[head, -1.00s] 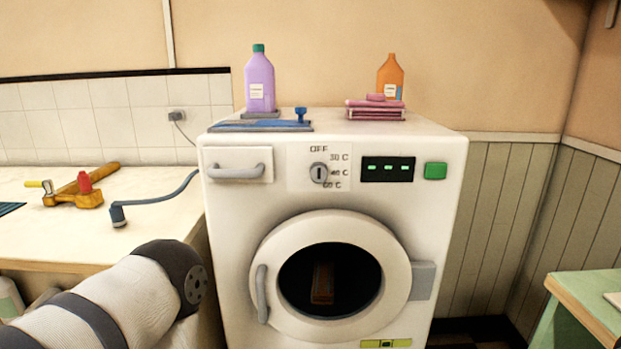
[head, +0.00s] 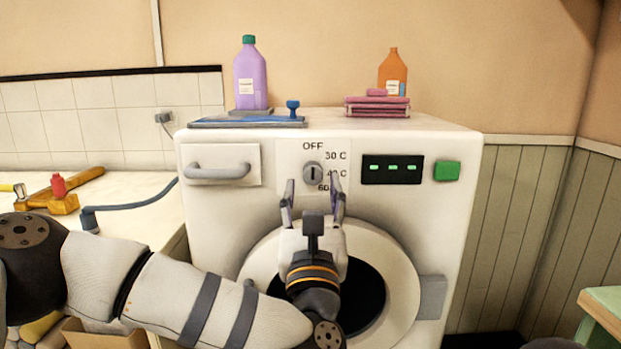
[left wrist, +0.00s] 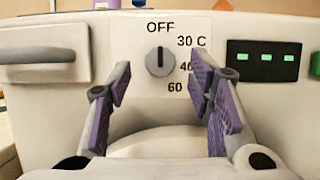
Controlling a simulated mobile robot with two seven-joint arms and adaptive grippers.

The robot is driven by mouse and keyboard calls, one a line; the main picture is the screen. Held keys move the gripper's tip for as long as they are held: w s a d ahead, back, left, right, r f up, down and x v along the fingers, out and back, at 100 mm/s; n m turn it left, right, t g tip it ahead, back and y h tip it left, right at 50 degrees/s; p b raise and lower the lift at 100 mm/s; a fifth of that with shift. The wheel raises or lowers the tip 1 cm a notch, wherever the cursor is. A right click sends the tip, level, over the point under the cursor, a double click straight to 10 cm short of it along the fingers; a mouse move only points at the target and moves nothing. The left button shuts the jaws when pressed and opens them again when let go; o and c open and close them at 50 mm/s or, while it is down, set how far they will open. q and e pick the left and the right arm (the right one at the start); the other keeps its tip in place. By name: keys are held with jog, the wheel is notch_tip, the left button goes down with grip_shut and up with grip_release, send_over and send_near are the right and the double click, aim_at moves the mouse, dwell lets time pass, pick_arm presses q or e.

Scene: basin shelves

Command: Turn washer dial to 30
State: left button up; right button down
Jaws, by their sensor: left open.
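The washer (head: 215,215) stands in the middle of the head view. Its round grey dial (head: 313,174) sits on a white label with OFF above it and 30 C, 40 C and 60 C down its right side. The dial's dark mark is upright, toward OFF; the dial also shows in the left wrist view (left wrist: 159,62). My left gripper (head: 312,190) is open and empty, just in front of and slightly below the dial, its fingers spread to either side and apart from it. The fingers (left wrist: 160,85) partly cover the 40 and 60 marks. My right gripper is not seen.
A drawer handle (head: 218,172) is left of the dial. A display (head: 391,170) and green button (head: 447,171) are to its right. The round door (head: 400,270) is below, partly behind my arm. Bottles and folded cloths (head: 377,107) stand on top.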

aim_at(313, 178)
pick_arm(q)
jog(key=x, duration=0.3)
jog(key=shift+w, duration=0.15)
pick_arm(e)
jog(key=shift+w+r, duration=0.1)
pick_arm(q)
jog(key=shift+c, duration=0.2)
grip_shut()
